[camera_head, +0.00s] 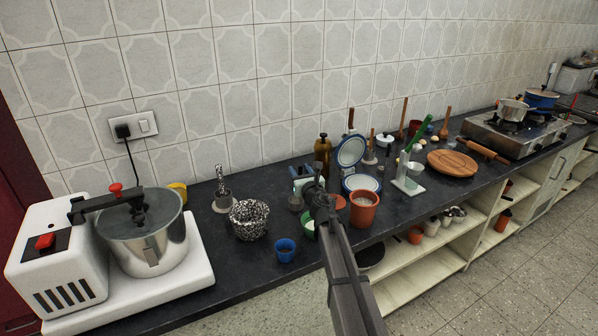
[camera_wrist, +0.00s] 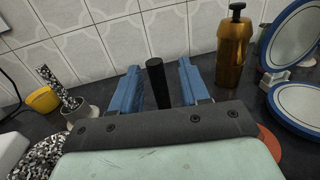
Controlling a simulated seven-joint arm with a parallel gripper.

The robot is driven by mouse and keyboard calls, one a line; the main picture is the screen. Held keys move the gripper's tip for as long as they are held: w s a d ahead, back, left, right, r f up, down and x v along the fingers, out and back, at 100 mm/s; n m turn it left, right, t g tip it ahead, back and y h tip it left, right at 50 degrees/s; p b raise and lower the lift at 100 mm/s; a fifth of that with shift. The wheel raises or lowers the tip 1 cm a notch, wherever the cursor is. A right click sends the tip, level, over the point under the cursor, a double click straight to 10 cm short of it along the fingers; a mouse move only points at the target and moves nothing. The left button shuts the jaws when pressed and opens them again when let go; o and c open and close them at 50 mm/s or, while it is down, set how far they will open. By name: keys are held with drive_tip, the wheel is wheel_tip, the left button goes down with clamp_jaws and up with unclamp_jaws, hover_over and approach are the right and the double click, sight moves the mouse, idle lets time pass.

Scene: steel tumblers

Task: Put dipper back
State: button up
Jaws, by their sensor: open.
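My gripper (camera_head: 306,178) is over the counter, left of the amber bottle. In the wrist view its two blue fingers (camera_wrist: 160,78) are apart. An upright black rod (camera_wrist: 156,84), possibly the dipper's handle, shows between them with a gap on each side. Its lower end is hidden by my gripper body, so I cannot tell what it belongs to. A small dark grey cup (camera_head: 296,203) stands below my gripper. No other thing is clearly a dipper.
A speckled bowl (camera_head: 249,219), blue cup (camera_head: 285,250) and mixer (camera_head: 143,235) stand left. The counter's front strip near the blue cup is clear.

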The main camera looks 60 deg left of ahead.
drive_tip(key=s+d, duration=0.2)
drive_tip(key=d, duration=0.9)
drive_tip(key=shift+a, duration=0.1)
